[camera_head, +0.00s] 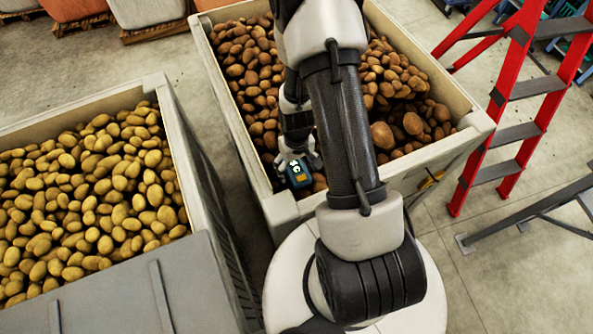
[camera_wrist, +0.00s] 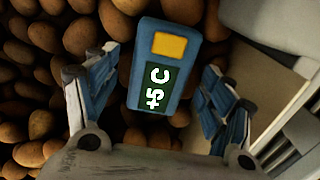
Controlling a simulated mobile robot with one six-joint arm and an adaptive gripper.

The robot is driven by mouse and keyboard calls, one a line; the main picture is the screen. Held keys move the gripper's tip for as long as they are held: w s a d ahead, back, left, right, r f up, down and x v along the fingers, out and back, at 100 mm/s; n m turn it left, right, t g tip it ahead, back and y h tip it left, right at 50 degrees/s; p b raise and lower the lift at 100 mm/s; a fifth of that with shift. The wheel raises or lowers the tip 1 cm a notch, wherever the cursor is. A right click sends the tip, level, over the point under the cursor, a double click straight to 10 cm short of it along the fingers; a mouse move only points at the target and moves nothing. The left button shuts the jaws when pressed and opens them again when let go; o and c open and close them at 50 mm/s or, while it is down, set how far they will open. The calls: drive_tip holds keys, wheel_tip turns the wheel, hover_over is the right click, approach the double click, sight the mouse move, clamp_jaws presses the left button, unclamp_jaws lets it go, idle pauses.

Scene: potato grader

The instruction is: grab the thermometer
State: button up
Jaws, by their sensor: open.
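The thermometer (camera_wrist: 151,68) is a small blue box with a yellow patch and a dark green label reading "+5 C". In the wrist view it lies on the potatoes, ahead of my gripper (camera_wrist: 160,105), with its near end between the two open fingers. The fingers have blue pads, and there is a gap on both sides of the thermometer. In the head view the thermometer (camera_head: 298,172) shows just below my gripper (camera_head: 303,162), near the crate's front left wall. My arm hides part of this crate.
The thermometer's crate (camera_head: 222,95) holds brown potatoes, and its pale wall (camera_wrist: 275,85) rises close to my right finger. Another crate (camera_head: 178,140) of yellowish potatoes stands at the left. A red ladder (camera_head: 519,95) stands at the right, with open floor below it.

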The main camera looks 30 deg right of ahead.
drive_tip(key=shift+c, duration=0.2)
drive_tip(key=c, duration=1.3)
drive_tip(key=shift+r, duration=0.1)
